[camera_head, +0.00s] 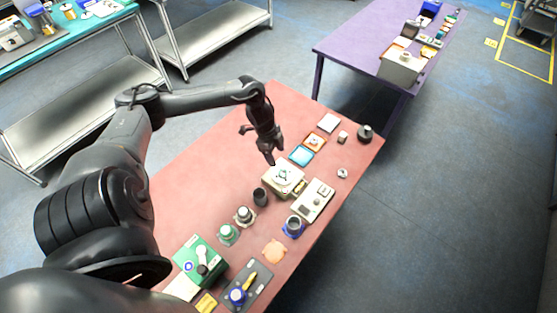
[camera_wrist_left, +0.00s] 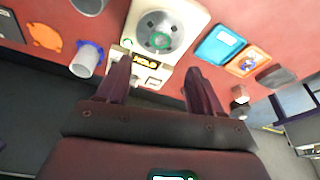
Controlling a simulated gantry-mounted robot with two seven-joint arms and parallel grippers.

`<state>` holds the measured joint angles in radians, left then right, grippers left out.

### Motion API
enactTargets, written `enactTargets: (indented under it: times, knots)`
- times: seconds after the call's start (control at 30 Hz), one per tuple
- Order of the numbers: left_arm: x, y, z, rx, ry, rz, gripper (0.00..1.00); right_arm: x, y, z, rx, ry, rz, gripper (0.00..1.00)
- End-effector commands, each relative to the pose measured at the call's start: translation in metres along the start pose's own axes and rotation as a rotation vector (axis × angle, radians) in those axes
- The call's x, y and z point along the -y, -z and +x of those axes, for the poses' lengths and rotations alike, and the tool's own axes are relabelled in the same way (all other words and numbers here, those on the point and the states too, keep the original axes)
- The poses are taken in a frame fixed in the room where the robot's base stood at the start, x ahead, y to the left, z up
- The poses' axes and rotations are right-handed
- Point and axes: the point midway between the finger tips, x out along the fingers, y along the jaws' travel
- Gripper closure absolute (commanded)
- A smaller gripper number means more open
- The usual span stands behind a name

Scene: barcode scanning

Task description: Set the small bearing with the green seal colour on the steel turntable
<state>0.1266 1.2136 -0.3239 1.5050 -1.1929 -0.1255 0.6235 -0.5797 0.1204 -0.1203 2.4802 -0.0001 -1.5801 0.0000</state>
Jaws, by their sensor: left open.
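The steel turntable (camera_head: 283,176) is a round disc on a cream-coloured machine near the middle of the red table. In the left wrist view the turntable (camera_wrist_left: 176,31) is at the top, and a small ring-shaped bearing with green (camera_wrist_left: 157,42) appears to lie on it. My left gripper (camera_head: 273,159) points down just behind the machine in the head view. Its two fingers are apart, with nothing visible between them, in the left wrist view (camera_wrist_left: 155,80). An orange tray (camera_wrist_left: 242,63) to the right holds a small round part. My right gripper is not seen.
A blue tray (camera_head: 301,155) lies near the machine's far side. A cream control box (camera_head: 313,200) stands right of the machine, and a black cup (camera_head: 261,196) stands left. Several parts and a green box (camera_head: 200,262) crowd the near end. The table's left strip is bare.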

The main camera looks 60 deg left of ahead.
Motion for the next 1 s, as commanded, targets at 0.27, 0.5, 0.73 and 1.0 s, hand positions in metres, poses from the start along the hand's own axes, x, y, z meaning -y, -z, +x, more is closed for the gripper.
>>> enactTargets:
  times: [0.27,0.5,0.73,1.0]
  knots:
    - [-0.013,0.017,0.003,-0.022,0.018,0.042,0.33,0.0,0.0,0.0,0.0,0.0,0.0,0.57]
    - [-0.087,0.114,0.077,-0.152,0.173,0.155,0.33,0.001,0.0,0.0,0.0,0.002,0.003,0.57]
    - [-0.175,0.195,0.07,-0.227,0.364,-0.056,0.33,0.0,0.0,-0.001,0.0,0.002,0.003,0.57]
    - [-0.243,0.18,0.016,-0.109,0.332,-0.488,0.33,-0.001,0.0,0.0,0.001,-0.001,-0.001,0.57]
